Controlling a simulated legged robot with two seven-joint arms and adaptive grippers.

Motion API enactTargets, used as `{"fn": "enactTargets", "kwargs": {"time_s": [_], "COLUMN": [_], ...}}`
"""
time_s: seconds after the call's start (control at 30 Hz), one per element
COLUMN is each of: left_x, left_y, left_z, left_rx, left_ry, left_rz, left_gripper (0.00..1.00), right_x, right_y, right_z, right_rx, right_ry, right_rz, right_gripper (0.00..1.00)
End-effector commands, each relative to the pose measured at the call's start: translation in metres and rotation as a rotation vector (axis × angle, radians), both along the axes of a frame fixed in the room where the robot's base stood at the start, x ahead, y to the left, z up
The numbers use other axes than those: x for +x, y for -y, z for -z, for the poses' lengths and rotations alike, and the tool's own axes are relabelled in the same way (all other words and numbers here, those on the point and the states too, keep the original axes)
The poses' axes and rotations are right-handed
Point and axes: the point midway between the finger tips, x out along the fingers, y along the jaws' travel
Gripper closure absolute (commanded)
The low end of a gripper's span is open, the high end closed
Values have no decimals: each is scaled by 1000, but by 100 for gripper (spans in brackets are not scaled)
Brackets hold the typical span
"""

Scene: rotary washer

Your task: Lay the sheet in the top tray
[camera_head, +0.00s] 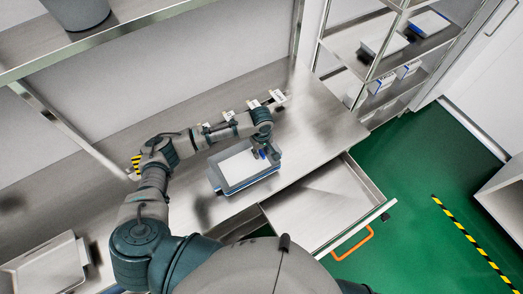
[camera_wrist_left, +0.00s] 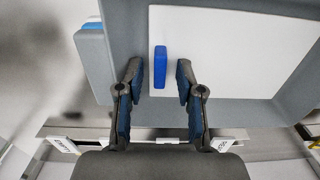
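The grey top tray (camera_head: 222,187) stands on the steel counter, with a white sheet (camera_head: 240,168) lying inside it. In the left wrist view the sheet (camera_wrist_left: 225,50) carries a blue tab (camera_wrist_left: 160,67), and the tray wall (camera_wrist_left: 240,112) runs below it. My left gripper (camera_head: 265,153) is over the tray's right part. In the wrist view the left gripper (camera_wrist_left: 158,75) is open, its fingers on either side of the tab with gaps. I cannot tell its height above the sheet. My right gripper is not in view.
A lower tray edge (camera_wrist_left: 95,65) shows beneath the top tray. Small labelled holders (camera_head: 253,104) line the counter's back. An open drawer (camera_head: 325,200) with an orange handle juts out in front. A metal tray (camera_head: 45,270) sits at left; a rack (camera_head: 375,50) stands behind.

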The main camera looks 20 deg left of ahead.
Motion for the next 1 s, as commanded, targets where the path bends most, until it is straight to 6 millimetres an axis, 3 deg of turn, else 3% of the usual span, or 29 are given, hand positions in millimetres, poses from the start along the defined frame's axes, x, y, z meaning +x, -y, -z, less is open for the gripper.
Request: {"fn": "enactTargets", "kwargs": {"time_s": [0.27,0.7,1.0], "left_x": [1,1,1], "left_y": [0,0,0], "left_z": [-12,-102,-122], "left_rx": [-1,-1,-1], "left_ry": [1,2,-1], "left_rz": [0,1,0], "left_gripper": [63,63,63], "right_x": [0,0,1], "right_y": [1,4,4], "right_z": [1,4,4], "right_rx": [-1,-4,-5], "right_ry": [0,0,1], "right_rz": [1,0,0], "right_gripper": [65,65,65]}}
